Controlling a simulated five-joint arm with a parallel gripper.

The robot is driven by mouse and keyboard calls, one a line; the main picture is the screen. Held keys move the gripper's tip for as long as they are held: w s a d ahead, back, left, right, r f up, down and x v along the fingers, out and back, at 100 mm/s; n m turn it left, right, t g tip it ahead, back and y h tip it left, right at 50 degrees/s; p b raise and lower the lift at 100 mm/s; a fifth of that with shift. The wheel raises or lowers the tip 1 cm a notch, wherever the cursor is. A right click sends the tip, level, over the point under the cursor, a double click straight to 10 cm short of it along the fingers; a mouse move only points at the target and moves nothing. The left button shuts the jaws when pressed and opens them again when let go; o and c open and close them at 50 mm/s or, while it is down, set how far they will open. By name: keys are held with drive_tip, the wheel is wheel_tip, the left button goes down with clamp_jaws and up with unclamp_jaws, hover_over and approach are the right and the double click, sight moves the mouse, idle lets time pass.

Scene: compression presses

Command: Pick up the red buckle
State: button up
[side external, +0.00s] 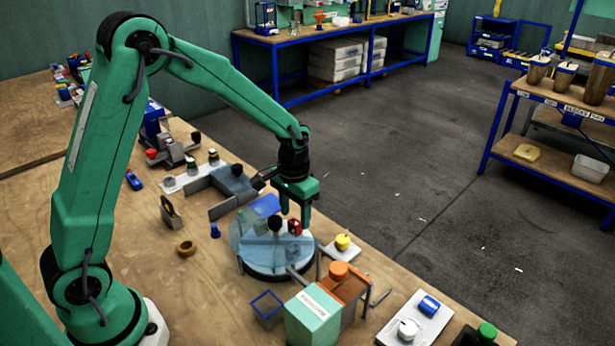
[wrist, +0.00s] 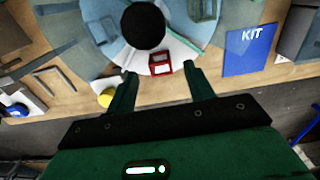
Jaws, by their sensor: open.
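The red buckle (wrist: 160,64) is a small red rectangular frame on a white sector of the round, segmented tray (wrist: 109,46). In the side view the red buckle (side external: 295,227) shows close beside a finger of my gripper (side external: 293,222). The tray's rim (side external: 275,278) rests on the wooden bench. In the wrist view my gripper (wrist: 158,84) is open, its two green fingers apart, with the buckle ahead of and between the fingertips. I cannot tell whether a finger touches it. A black knob (wrist: 143,26) stands at the tray's middle, just beyond the buckle.
A blue KIT board (wrist: 250,50) lies beside the tray. A yellow knob (side external: 342,242) sits on a white plate near the bench edge. A green box (side external: 313,316) and an orange block (side external: 343,285) stand in front. Bare bench (side external: 190,275) lies to the left.

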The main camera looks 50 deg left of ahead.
sight(295, 221)
drive_tip(key=shift+f, duration=1.75)
drive_tip(key=c, duration=1)
drive_tip(key=shift+r, duration=0.1)
drive_tip(key=shift+c, duration=0.2)
drive_tip(key=shift+r, duration=0.65)
drive_tip(key=r, duration=0.3)
drive_tip(key=shift+s+d+r, duration=0.1)
drive_tip(key=shift+s+d, duration=0.1)
drive_tip(key=shift+d, duration=0.15)
drive_tip(key=s+d+r, duration=0.2)
drive_tip(key=d, duration=0.1)
drive_tip(key=s+d+r, duration=0.1)
drive_tip(key=d+r, duration=0.1)
drive_tip(key=d, duration=0.1)
drive_tip(key=s+d+r, duration=0.2)
drive_tip(key=d, duration=0.1)
drive_tip(key=shift+s+d+r, duration=0.1)
drive_tip(key=shift+s+r, duration=0.1)
drive_tip(key=shift+s, duration=0.15)
